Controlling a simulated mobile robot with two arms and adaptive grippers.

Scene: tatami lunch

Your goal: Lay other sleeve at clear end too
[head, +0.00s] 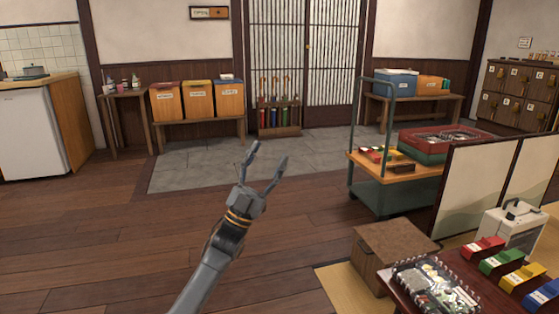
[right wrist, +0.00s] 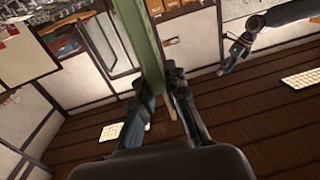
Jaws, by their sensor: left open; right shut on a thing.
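A long flat green strip (right wrist: 143,42), which looks like a sleeve, stands up from between the fingers of my right gripper (right wrist: 170,92) in the right wrist view. My right gripper is shut on it, and a small tan tip shows below the fingers. My right gripper is out of the head view. My left gripper (head: 268,158) is open and empty, raised over the wooden floor in the head view. The low dark red table (head: 480,268) is at the bottom right, partly cut off. I cannot make out another sleeve lying on it.
Red (head: 482,247), green (head: 501,262), yellow (head: 522,277) and blue (head: 541,293) holders stand on the table beside a patterned tray (head: 436,288). A brown box (head: 392,250) is next to it. A trolley (head: 392,185) and a folding screen (head: 476,186) stand behind. The middle floor is clear.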

